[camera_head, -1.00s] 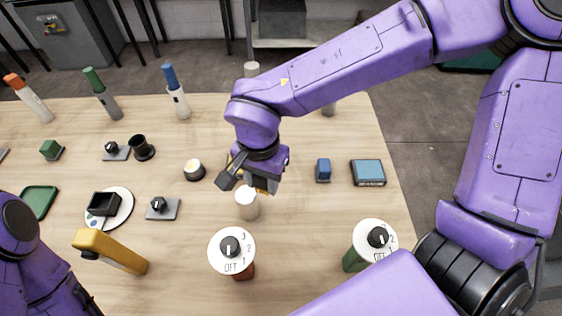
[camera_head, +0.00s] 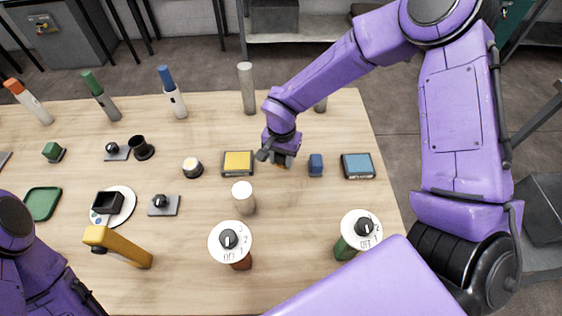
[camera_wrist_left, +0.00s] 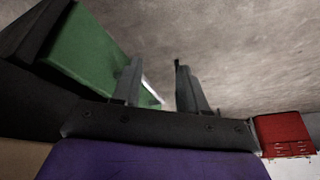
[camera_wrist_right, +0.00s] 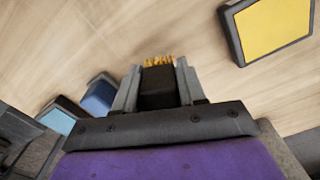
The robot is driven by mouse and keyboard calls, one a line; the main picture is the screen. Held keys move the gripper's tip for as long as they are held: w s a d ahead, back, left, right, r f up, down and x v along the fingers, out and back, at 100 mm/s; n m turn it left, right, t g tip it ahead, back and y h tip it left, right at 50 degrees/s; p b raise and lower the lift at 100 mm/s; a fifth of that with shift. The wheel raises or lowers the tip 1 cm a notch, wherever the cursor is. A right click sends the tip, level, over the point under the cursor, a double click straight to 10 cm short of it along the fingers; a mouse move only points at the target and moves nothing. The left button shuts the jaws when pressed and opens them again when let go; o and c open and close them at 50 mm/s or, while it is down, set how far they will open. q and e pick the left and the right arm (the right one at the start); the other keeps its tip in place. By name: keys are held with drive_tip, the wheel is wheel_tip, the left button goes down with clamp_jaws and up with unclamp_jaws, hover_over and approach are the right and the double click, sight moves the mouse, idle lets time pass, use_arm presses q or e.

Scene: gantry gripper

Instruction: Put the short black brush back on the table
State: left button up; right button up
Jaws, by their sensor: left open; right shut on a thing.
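The short black brush (camera_wrist_right: 158,84), a black block with yellow bristles, is between the fingers of my right gripper (camera_wrist_right: 157,88) in the right wrist view. In the head view my right gripper (camera_head: 277,160) is over the table, between the yellow-topped box and the small blue block; a bit of yellow shows under it. Whether the bristles touch the table I cannot tell. The wooden table (camera_head: 300,225) fills the middle of the head view. My left gripper (camera_wrist_left: 160,88) is open and empty in the left wrist view, with blurred floor beyond it.
The yellow-topped box (camera_head: 238,163) is left of my right gripper; the small blue block (camera_head: 316,165) and blue-topped box (camera_head: 358,166) are to its right. A pale cylinder (camera_head: 243,198) and two dial-topped posts (camera_head: 231,241) stand nearer. Tabletop is bare between the posts.

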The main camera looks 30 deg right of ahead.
drive_tip(key=shift+a+f, duration=0.15)
drive_tip(key=shift+f, duration=1.15)
drive_tip(key=shift+s, duration=0.1)
drive_tip(key=shift+f, duration=0.15)
drive_tip(key=o, duration=1.1)
drive_tip(key=shift+c, duration=0.2)
wheel_tip(320, 180, up, 12)
drive_tip(key=shift+r+b, duration=0.2)
drive_tip(key=shift+b, duration=0.15)
